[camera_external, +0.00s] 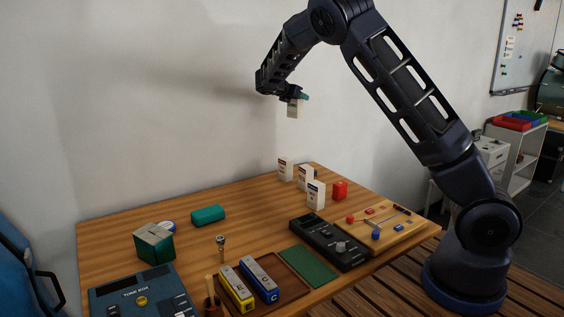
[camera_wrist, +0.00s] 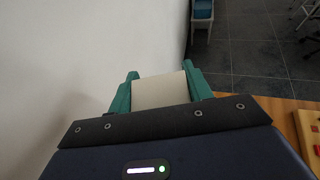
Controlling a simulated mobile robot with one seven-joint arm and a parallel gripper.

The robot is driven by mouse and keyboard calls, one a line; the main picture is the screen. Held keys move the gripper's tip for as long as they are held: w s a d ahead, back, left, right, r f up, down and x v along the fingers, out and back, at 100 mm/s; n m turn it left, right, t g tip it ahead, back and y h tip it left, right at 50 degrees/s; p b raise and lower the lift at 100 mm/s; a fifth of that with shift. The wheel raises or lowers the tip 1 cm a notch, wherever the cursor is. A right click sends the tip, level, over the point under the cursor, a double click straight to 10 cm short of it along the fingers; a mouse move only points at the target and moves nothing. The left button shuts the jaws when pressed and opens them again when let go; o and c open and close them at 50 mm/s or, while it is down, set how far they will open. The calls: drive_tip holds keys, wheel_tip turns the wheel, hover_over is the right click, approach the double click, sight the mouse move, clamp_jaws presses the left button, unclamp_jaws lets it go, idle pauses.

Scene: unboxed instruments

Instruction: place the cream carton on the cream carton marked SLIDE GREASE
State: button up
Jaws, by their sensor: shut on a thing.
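My gripper (camera_external: 292,97) is high above the back of the wooden table, near the wall, and is shut on a small cream carton (camera_external: 293,110). In the wrist view the carton (camera_wrist: 160,91) sits between the two green fingers (camera_wrist: 160,88). Three cream cartons stand upright at the table's back right: one at the back (camera_external: 286,169), one in the middle (camera_external: 305,178) and one in front (camera_external: 316,195). Their print is too small to read, so I cannot tell which is marked SLIDE GREASE. The held carton touches none of them.
A black device (camera_external: 328,243), a green mat (camera_external: 307,266), a teal block (camera_external: 208,215) and a green box (camera_external: 154,243) are on the table (camera_external: 255,210). The wall is close behind.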

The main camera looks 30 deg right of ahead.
drive_tip(key=w+a, duration=0.1)
drive_tip(key=w+a+r, duration=0.1)
drive_tip(key=shift+a+r+n+t, duration=0.3)
drive_tip(key=shift+n+t, duration=0.1)
drive_tip(key=f, duration=1.9)
drive_tip(key=shift+w+a+f, duration=0.15)
drive_tip(key=shift+a+f, duration=0.1)
drive_tip(key=shift+f, duration=0.05)
drive_tip(key=shift+f, duration=0.1)
drive_tip(key=o, duration=1)
